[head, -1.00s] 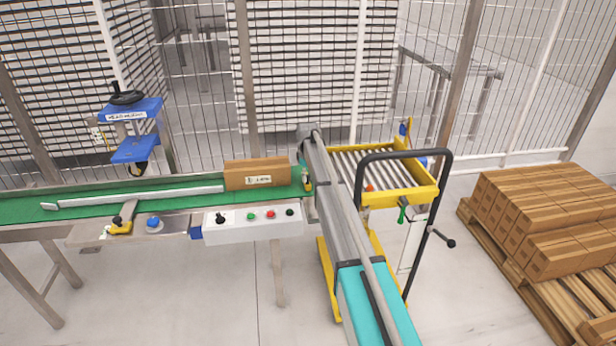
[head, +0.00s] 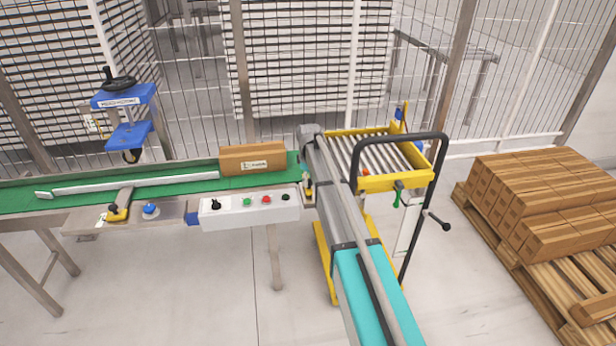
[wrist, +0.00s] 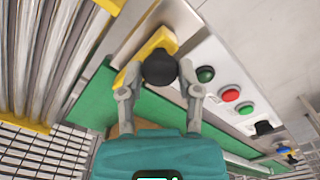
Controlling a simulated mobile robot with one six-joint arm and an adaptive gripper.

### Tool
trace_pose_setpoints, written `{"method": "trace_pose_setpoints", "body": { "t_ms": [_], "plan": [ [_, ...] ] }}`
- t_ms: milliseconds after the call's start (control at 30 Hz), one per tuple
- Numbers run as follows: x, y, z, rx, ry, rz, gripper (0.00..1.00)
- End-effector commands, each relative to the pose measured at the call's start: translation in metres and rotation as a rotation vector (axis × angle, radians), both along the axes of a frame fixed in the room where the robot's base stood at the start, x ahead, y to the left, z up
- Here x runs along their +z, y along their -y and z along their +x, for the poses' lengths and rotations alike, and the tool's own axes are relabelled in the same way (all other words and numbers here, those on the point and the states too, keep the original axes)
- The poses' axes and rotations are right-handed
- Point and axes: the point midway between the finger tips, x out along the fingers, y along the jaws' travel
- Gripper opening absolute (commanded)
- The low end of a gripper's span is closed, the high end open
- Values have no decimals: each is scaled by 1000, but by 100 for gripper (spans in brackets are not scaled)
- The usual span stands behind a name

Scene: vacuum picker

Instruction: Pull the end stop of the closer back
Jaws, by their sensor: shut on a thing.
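The end stop shows as a yellow piece with a round black knob (wrist: 159,67) in the wrist view. My gripper (wrist: 160,78) is shut on the knob, one finger on each side. In the head view the yellow end stop (head: 308,191) shows at the right end of the closer's green belt (head: 200,192), beside my arm, which hides part of it. In the head view the gripper is largely hidden behind my arm. A brown carton (head: 252,158) lies on the belt to the left of the stop.
A white button panel (head: 250,203) fronts the belt, close by the knob. A yellow-framed roller cart (head: 385,183) with a black handle stands to the right. A pallet (head: 510,254) of cartons is far right. Wire fencing is behind.

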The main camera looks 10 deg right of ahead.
Motion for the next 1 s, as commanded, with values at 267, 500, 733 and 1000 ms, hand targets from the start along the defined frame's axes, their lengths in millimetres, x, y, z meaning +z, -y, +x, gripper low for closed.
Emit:
{"method": "trace_pose_setpoints", "body": {
  "t_ms": [267, 500, 733, 1000],
  "plan": [
    [-1, 2, -6, -2, -14, -3, 61],
    [-1, 1, -4, -1, -11, -2, 79],
    [0, 0, -3, -1, -8, -1, 79],
    [0, 0, 8, 0, -8, -1, 79]
  ]
}}
